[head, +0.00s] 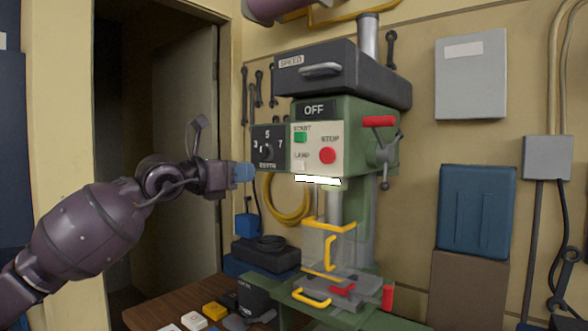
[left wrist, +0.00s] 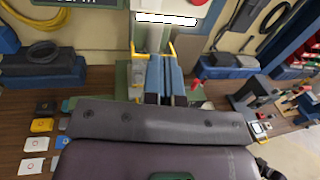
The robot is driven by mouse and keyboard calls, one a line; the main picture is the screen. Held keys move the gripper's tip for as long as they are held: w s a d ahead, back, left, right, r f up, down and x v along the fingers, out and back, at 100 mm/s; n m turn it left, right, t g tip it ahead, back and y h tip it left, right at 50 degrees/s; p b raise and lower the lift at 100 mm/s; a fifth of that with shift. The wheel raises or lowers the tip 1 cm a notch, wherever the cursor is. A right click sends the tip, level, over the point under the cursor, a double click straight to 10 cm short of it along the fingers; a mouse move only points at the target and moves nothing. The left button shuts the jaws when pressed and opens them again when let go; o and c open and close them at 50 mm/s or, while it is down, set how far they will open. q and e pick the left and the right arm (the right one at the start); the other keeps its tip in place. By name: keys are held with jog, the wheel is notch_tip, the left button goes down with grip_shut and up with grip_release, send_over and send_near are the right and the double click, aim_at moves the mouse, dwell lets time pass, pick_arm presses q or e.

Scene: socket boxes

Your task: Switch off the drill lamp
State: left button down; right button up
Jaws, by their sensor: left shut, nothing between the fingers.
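The green drill press (head: 350,130) stands right of centre in the head view, with an OFF sign (head: 314,110) on its front. Its pale panel carries a green START button (head: 300,137), a red STOP button (head: 327,155) and a small lamp switch (head: 303,164) under the LAMP label. The lamp (head: 318,180) under the drill head glows white; it also shows in the left wrist view (left wrist: 166,18). My left gripper (head: 245,172) is shut and empty, left of the panel and apart from it. Its blue fingers show together in the left wrist view (left wrist: 165,80). My right gripper is out of view.
A depth dial (head: 267,148) sits between my left gripper and the panel. A red-handled lever (head: 379,122) sticks out at the drill's right. Yellow guard bars (head: 330,226) and a vise stand below. Several small boxes lie on the wooden bench (head: 150,313).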

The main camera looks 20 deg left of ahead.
aim_at(302, 167)
pick_arm(q)
jog(key=p+x, duration=0.3)
jog(key=x, duration=1)
jog(key=shift+w+r, duration=0.1)
jog(key=shift+w+d, duration=0.15)
jog(key=shift+w, duration=0.1)
